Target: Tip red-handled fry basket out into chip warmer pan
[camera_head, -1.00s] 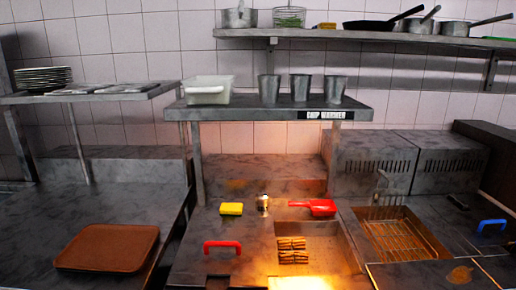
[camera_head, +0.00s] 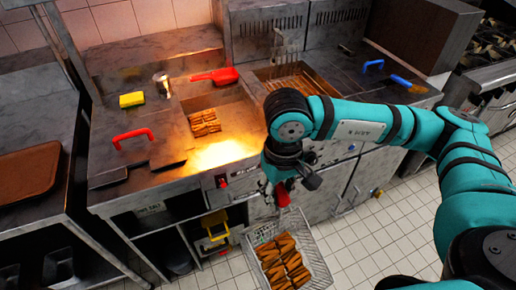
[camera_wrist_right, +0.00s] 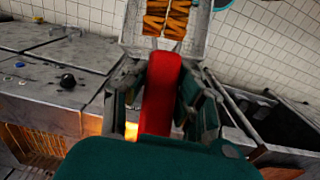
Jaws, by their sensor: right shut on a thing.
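My right gripper (camera_head: 282,190) is shut on the red handle (camera_wrist_right: 163,95) of the fry basket. The wire basket (camera_head: 321,262) hangs in front of the counter, above the tiled floor, with its open side up. Several golden-brown fried sticks (camera_head: 282,262) lie in it; they also show at the top of the right wrist view (camera_wrist_right: 165,18). The chip warmer pan (camera_head: 240,122) is sunk in the counter, up and left of the gripper, under a warm glow. A small pile of sticks (camera_head: 205,123) lies in it. My left gripper is not in view.
A red scoop (camera_head: 215,76) lies behind the pan. A metal shaker (camera_head: 162,84), yellow sponge (camera_head: 131,99) and red counter handle (camera_head: 133,137) are to its left. A fryer well with a wire rack (camera_head: 300,84) is to its right. A yellow-handled item (camera_head: 215,228) is below the counter.

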